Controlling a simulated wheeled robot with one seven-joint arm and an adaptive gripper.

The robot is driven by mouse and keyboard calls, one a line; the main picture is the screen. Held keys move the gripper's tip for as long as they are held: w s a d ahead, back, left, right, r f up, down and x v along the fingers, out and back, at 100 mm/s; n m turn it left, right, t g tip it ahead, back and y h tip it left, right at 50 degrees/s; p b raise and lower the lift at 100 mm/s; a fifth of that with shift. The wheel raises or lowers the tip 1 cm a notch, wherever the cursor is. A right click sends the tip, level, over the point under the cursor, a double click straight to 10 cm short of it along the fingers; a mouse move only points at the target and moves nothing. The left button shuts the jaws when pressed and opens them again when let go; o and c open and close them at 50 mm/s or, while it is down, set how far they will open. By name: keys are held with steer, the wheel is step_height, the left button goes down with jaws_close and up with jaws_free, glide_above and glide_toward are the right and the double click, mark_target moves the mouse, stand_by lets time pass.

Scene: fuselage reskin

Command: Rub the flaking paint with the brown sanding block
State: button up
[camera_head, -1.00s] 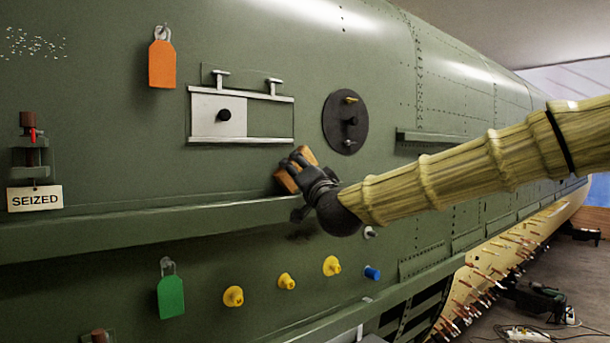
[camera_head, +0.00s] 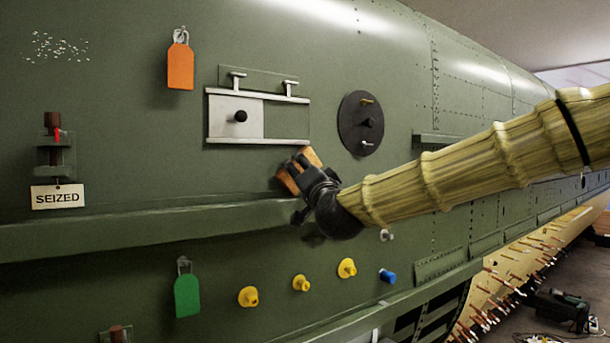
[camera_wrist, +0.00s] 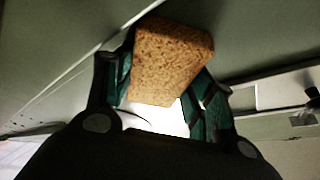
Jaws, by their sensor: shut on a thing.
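The brown sanding block (camera_head: 290,180) is held in my gripper (camera_head: 304,178), which is shut on it. In the wrist view the block (camera_wrist: 172,60) sits tilted between the two fingers (camera_wrist: 160,92), its speckled face towards the camera. In the head view the block is in front of the green fuselage side, just above the long ledge and below the sliding panel. I cannot tell whether it touches the skin. The flaking paint (camera_head: 58,46) is a patch of white flecks at the upper left, well apart from my gripper.
A ledge (camera_head: 140,228) runs along the skin below my gripper. An orange tag (camera_head: 180,66), a sliding panel (camera_head: 235,118), a round dark plate (camera_head: 361,124) and a seized clamp with its sign (camera_head: 57,197) stick out nearby. Yellow knobs (camera_head: 301,283) and a green tag (camera_head: 187,295) are below.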

steer(key=shift+s, duration=0.1)
steer(key=shift+s+d+b, duration=0.45)
steer(key=shift+s+d, duration=0.45)
steer(key=shift+s, duration=0.25)
steer(key=shift+s+d+b, duration=0.4)
steer(key=shift+s+d, duration=0.45)
steer(key=shift+s, duration=0.3)
steer(key=shift+s+d+b, duration=0.35)
steer(key=shift+s+d, duration=0.5)
steer(key=shift+s, duration=0.3)
steer(key=w+a, duration=0.4)
steer(key=w, duration=0.1)
steer(key=shift+w, duration=0.15)
steer(key=shift+w+a+f, duration=0.1)
steer(key=shift+w+a, duration=0.6)
steer(key=shift+w, duration=0.15)
stand_by(0.4)
